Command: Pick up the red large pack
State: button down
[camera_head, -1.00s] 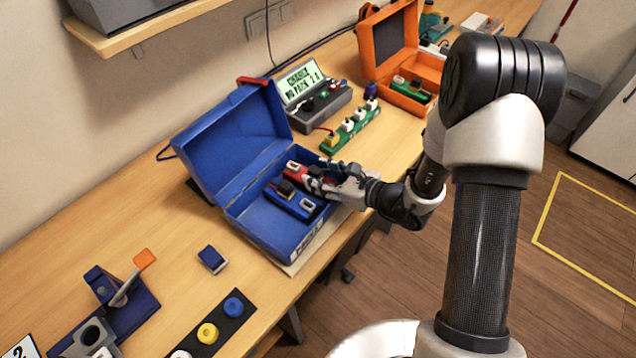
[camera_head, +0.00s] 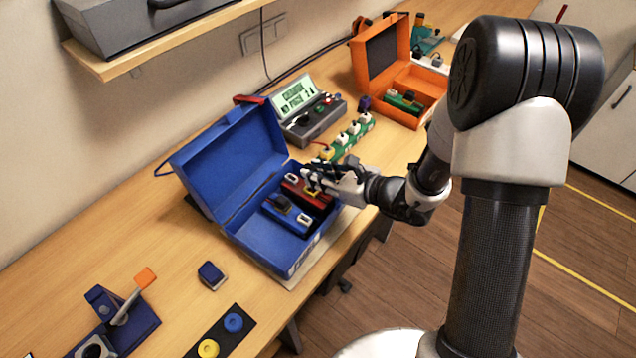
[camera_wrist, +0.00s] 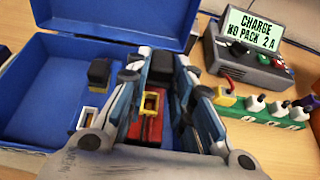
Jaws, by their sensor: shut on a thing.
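The red large pack (camera_head: 300,189) sits in the open blue case (camera_head: 262,254), at the side nearer the charger. My gripper (camera_head: 314,178) reaches over the case wall and is shut on the red pack. In the wrist view the red pack (camera_wrist: 151,118) lies between the two fingers of my gripper (camera_wrist: 160,75), with its black part toward the far end. The fingers hide its sides. I cannot tell whether the pack is lifted off the case floor.
A blue pack (camera_head: 287,216) lies beside the red one in the case. The raised lid (camera_head: 230,155) stands behind. A grey charger (camera_head: 310,115) reading "CHARGE NO PACK 2 A" (camera_wrist: 252,27) and a green strip (camera_wrist: 262,112) are close by. An orange case (camera_head: 395,75) stands farther back.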

notch_tip(320, 180, up, 12)
jog(key=p, duration=0.3)
jog(key=shift+r, duration=0.25)
jog(key=shift+c, duration=2.4)
grip_release()
